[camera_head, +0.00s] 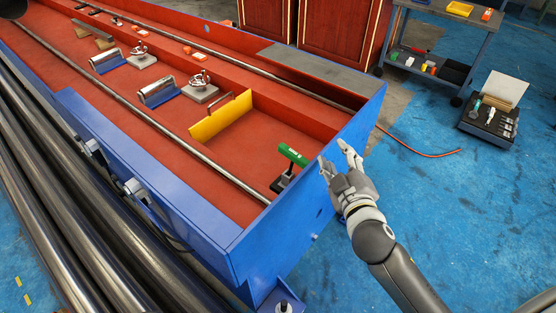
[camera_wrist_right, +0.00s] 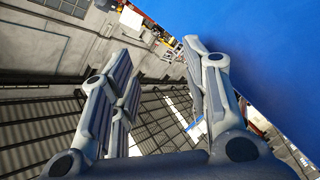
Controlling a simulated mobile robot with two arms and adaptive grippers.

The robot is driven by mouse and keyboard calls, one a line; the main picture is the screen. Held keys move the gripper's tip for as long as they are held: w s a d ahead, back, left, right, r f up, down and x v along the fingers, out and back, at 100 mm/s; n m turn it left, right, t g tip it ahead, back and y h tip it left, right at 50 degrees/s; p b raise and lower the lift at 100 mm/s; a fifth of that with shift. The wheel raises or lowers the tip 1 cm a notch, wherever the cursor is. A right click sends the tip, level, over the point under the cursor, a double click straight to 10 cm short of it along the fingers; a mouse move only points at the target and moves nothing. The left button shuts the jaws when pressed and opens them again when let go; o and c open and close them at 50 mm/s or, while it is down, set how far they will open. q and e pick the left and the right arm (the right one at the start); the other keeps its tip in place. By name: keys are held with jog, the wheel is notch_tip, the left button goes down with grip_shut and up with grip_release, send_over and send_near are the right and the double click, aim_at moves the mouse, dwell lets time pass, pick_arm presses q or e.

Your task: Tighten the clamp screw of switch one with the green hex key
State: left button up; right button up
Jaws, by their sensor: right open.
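A green-handled tool (camera_head: 293,155), which looks like the hex key, stands tilted in a small dark holder (camera_head: 283,182) inside the red trough, near its right end. I cannot tell which is switch one, and no clamp screw is discernible. My left gripper is not in view.
The blue trough wall (camera_head: 318,200) lies close to my right arm. A yellow plate (camera_head: 220,116) stands inside the trough, and a steel rod (camera_head: 180,148) runs along it. Dark tubes (camera_head: 60,215) lie in front. A cart (camera_head: 440,62) and tool case (camera_head: 490,115) stand at right. The blue floor between is mostly clear.

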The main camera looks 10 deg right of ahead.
jog(key=w+a+r+n+t+y, duration=0.1)
jog(key=a+r+n+t+y, duration=0.1)
jog(key=a+r+n+y, duration=0.45)
jog(key=w+a+r+n+t+y, duration=0.1)
jog(key=a+r+n+t+y, duration=0.15)
jog(key=r+n+y, duration=0.45)
jog(key=s+a+r+n+g+y, duration=0.1)
jog(key=s+a+n+g+y, duration=0.2)
jog(key=a+n+g+y, duration=0.75)
jog(key=n+g+h, duration=0.3)
jog(key=n+h, duration=0.8)
jog(key=h, duration=0.6)
send_near(294, 153)
jog(key=b+x, duration=0.1)
jog(key=x, duration=0.4)
jog(key=shift+w+d, duration=0.1)
jog(key=shift+w, duration=0.15)
jog(key=x, duration=0.5)
jog(key=shift+f+b, duration=0.1)
jog(key=shift+b, duration=0.25)
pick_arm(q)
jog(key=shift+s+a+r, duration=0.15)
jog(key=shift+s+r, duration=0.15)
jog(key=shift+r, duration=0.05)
pick_arm(e)
jog(key=shift+s, duration=0.1)
